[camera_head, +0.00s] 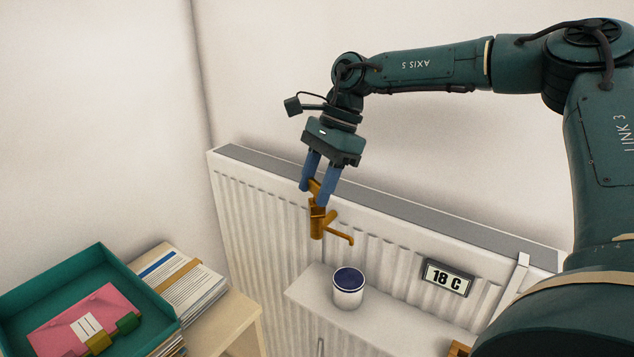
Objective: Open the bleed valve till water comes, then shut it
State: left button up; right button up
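The brass-coloured bleed valve (317,222) sits at the upper left part of the white radiator (240,205). Its thin spout points right and bends down; no water shows at its end. My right gripper (314,194) points down from above, with its two blue fingers on either side of the valve's top handle (314,187). The fingers appear closed on that handle, though the contact is partly hidden. A white cup (348,296) with a dark blue inside or content stands below the spout. My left gripper is out of view.
The cup stands on a white ledge (395,325) in front of the radiator. At lower left are a green tray (100,262) holding a pink folder (85,320), and a paper stack (185,285) on a wooden table.

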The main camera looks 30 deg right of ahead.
jog(key=o, duration=0.5)
